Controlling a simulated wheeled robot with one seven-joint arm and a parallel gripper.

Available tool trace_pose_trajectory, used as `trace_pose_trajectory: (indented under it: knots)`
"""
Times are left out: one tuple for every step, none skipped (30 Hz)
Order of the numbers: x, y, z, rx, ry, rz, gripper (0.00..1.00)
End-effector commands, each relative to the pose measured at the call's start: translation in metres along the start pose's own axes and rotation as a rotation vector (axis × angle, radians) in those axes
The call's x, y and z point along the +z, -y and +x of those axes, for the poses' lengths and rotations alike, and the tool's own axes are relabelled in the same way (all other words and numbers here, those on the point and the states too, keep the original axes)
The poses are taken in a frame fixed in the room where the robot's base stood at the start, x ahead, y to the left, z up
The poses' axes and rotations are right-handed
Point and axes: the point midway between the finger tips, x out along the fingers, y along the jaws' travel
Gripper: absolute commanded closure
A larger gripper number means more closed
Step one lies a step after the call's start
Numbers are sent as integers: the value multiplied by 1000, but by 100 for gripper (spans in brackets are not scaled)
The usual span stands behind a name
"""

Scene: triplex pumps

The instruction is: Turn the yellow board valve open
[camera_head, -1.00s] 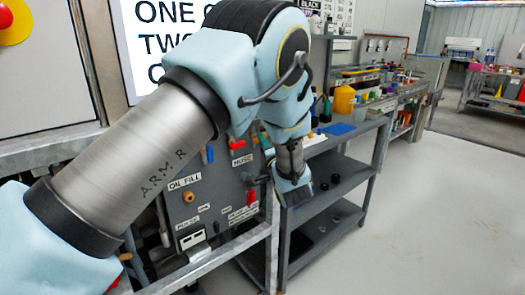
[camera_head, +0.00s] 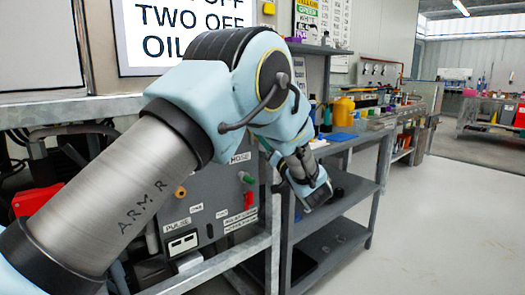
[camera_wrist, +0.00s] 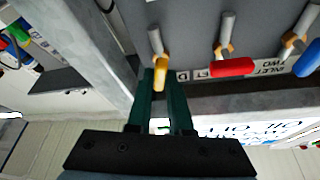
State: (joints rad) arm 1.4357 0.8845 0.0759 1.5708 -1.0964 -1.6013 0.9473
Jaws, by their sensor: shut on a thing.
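In the wrist view the yellow valve handle (camera_wrist: 161,75) sits between the two dark green fingers of my gripper (camera_wrist: 161,84), which is shut on it. The handle hangs from a grey pipe stub with a brass-coloured fitting on the grey board (camera_wrist: 185,22). It points along the fingers in this view. In the head view the grey board (camera_head: 212,190) shows below my arm. My wrist and the dark gripper body (camera_head: 318,196) are at the board's right side, and the yellow handle is hidden there.
A red handle (camera_wrist: 232,67) and a blue handle (camera_wrist: 308,59) are beside the yellow one in the wrist view. The head view shows a green handle (camera_head: 248,179) and a metal shelf rack (camera_head: 335,235) close to my wrist. The floor (camera_head: 450,220) at right is clear.

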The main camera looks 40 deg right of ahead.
Motion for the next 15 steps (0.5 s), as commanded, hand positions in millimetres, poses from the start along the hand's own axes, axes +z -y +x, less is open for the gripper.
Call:
trace_pose_trajectory:
  knots:
    - [6, -3, -3, -15, 2, -37, 100]
    - [6, -3, -3, -24, 2, -58, 100]
    - [6, -3, -2, -35, 2, -86, 100]
    - [5, -3, -2, -43, 2, -105, 100]
    - [5, -4, -2, -51, 1, -124, 100]
    - [5, -4, -2, -61, 1, -149, 100]
    - [4, -4, -2, -68, 2, -164, 100]
    - [4, -4, -2, -74, 2, -179, 100]
    - [4, -4, -2, -81, 3, -199, 100]
    - [4, -4, -2, -87, 3, -212, 100]
    - [3, -4, -2, -92, 3, -224, 100]
    - [3, -4, -2, -98, 3, -238, 100]
    - [3, -4, -2, -102, 3, -248, 100]
    - [3, -4, -2, -105, 2, -257, 100]
    - [2, -4, -2, -110, 2, -267, 100]
